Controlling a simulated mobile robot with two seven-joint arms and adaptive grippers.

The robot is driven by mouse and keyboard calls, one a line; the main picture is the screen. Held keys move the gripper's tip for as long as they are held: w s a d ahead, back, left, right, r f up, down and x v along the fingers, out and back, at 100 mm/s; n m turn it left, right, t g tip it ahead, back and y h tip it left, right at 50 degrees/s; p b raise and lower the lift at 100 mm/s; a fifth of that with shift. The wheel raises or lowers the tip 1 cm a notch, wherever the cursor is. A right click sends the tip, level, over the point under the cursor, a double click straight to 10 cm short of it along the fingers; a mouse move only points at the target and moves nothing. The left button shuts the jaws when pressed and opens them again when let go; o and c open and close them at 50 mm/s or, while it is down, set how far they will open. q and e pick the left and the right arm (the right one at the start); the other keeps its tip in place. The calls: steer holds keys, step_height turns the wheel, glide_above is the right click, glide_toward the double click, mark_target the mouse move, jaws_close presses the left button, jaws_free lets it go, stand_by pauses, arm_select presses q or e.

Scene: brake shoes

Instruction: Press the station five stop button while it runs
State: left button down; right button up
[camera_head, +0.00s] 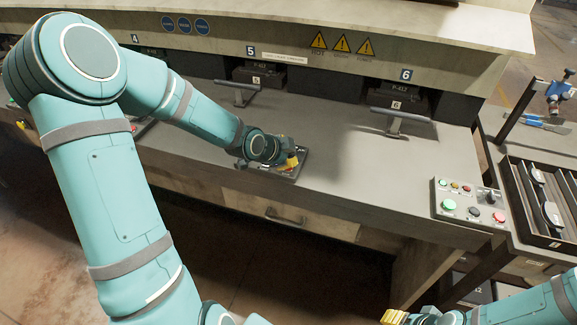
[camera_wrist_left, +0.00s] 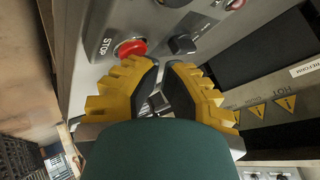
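The station five control panel (camera_head: 297,172) lies on the bench front, mostly hidden behind my left gripper (camera_head: 289,163) in the head view. The left wrist view shows the red stop button (camera_wrist_left: 131,48) beside a STOP label, with a black knob to its right. My left gripper (camera_wrist_left: 166,66) shows there with its yellow fingers close together, a narrow gap between the dark pads and nothing held. Its left finger is just below the stop button; I cannot tell whether it touches. My right gripper (camera_head: 408,317) is at the bottom edge, cut off.
A similar panel (camera_head: 468,203) with green and red buttons sits at the bench's right end. Presses with handles stand behind at station five (camera_head: 238,90) and station six (camera_head: 398,118). A black tray (camera_head: 512,207) with brake shoes stands at right. The bench between the panels is clear.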

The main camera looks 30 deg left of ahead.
arm_select(q)
steer(key=shift+f, duration=0.3)
steer(key=shift+r, duration=0.15)
stand_by(0.5)
steer(key=shift+r+p, duration=0.6)
steer(key=shift+r, duration=0.15)
step_height(320, 180, up, 5)
steer(key=p, duration=0.4)
steer(key=shift+r+p, duration=0.1)
steer(key=shift+p, duration=0.3)
steer(key=shift+s, duration=0.1)
